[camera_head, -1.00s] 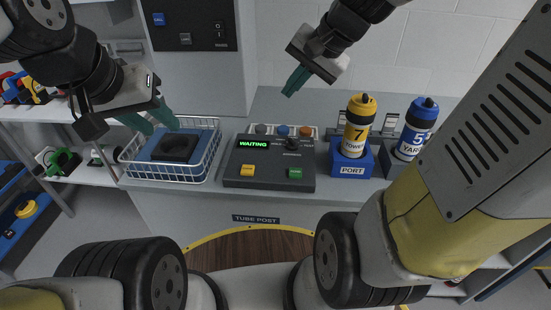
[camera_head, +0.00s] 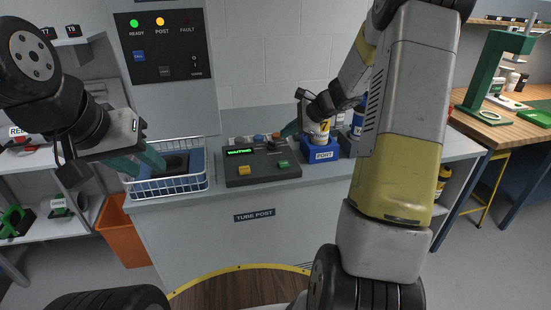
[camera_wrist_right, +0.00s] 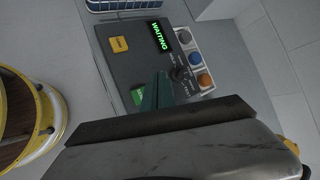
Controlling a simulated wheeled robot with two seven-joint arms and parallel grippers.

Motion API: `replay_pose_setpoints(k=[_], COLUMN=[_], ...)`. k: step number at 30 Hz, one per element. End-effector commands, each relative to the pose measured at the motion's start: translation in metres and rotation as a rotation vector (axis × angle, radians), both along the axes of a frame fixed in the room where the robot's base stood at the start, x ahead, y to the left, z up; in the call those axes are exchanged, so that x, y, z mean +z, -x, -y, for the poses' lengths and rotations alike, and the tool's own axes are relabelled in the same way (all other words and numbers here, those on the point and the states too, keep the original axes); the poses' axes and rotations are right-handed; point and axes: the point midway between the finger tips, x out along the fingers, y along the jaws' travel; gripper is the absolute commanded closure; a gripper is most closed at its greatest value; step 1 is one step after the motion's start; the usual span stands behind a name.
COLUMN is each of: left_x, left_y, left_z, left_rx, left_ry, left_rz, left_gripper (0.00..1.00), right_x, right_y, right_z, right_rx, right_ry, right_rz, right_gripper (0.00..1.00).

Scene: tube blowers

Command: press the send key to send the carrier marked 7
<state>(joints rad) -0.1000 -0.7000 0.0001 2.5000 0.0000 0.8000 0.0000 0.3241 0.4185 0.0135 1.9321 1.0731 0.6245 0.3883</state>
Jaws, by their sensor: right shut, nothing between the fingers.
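The dark console (camera_head: 262,168) shows a lit green WAITING display (camera_head: 240,152). It has a yellow key (camera_head: 244,171) and a green key (camera_head: 283,164); their lettering is too small to read. In the right wrist view the green key (camera_wrist_right: 138,97) is partly hidden by my fingers. The yellow carrier marked 7 (camera_head: 322,128) stands in the blue PORT holder (camera_head: 323,155), partly covered by my right gripper. My right gripper (camera_head: 286,133) is shut and empty above the console's back right; it also shows in the wrist view (camera_wrist_right: 160,82). My left gripper (camera_head: 150,160) is open over the basket.
A white wire basket (camera_head: 168,189) stands left of the console. A blue carrier (camera_head: 358,120) is right of the port, partly hidden by my arm. On the panel (camera_head: 165,47), the READY and POST lamps are lit. An orange bin (camera_head: 122,235) stands on the floor.

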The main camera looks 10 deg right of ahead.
Motion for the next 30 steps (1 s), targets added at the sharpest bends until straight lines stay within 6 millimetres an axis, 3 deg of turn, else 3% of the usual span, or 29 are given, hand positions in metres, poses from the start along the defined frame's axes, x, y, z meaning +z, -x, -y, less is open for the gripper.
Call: replay_pose_setpoints(k=[10, 24, 30], left_x=[0.0, 0.0, 0.0], left_y=[0.0, 0.0, 0.0], left_z=[0.0, 0.0, 0.0], left_rx=[0.0, 0.0, 0.0], left_ry=[0.0, 0.0, 0.0], left_rz=[0.0, 0.0, 0.0], left_gripper=[0.64, 0.64, 0.64], right_x=[-0.007, -0.069, -0.084], right_y=[0.001, 0.001, 0.001], right_z=[-0.001, -0.001, -0.001], right_rx=[0.003, 0.002, 0.004], right_ry=[0.0, 0.0, 0.001], right_rz=[0.0, -0.002, 0.0], right_gripper=[1.0, 1.0, 1.0])
